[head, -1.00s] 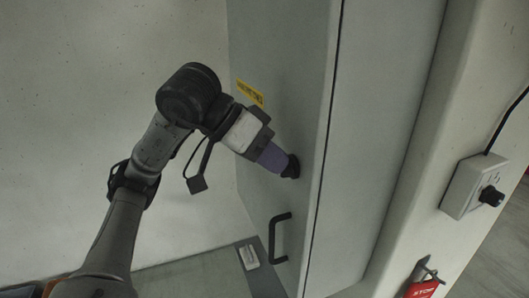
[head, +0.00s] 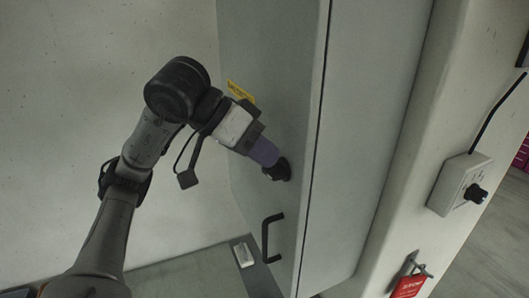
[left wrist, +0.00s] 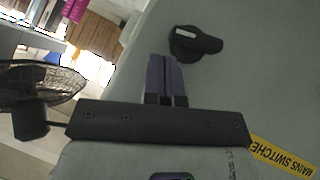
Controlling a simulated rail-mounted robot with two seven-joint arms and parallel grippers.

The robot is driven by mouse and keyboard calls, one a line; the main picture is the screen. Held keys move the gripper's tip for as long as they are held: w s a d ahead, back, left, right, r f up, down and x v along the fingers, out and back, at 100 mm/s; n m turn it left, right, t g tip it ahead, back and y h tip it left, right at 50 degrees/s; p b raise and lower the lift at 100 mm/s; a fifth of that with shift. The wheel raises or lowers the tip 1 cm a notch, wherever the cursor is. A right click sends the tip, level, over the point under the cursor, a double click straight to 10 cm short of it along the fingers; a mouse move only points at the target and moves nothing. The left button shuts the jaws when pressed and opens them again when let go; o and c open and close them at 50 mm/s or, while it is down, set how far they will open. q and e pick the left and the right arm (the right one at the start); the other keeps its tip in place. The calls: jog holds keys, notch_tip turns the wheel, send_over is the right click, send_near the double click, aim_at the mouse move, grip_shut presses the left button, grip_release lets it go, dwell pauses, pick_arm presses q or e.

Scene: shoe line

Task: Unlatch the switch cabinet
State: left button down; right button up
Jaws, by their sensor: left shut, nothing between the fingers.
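The switch cabinet's grey door (head: 268,60) is closed against its frame. A black turn latch (head: 281,170) sits on the door; in the left wrist view the latch (left wrist: 193,42) shows a round base and a lever with a small white mark. My left gripper (head: 265,153) has purple fingers, pressed together and empty, just in front of the latch. In the left wrist view the fingers (left wrist: 165,75) end short of the latch in the picture; whether they touch it I cannot tell. A black handle (head: 269,238) is below the latch. My right gripper is not in view.
To the right are a wall box with a black knob (head: 460,186) and a red tag (head: 409,286). A fan (left wrist: 38,90) shows in the left wrist view.

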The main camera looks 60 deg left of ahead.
pick_arm(q)
jog(key=w+r+p+v, duration=0.1)
jog(key=p+v, duration=0.3)
jog(key=v, duration=0.8)
jog(key=shift+w+r, duration=0.2)
jog(key=shift+r, duration=0.5)
jog(key=shift+d, duration=0.15)
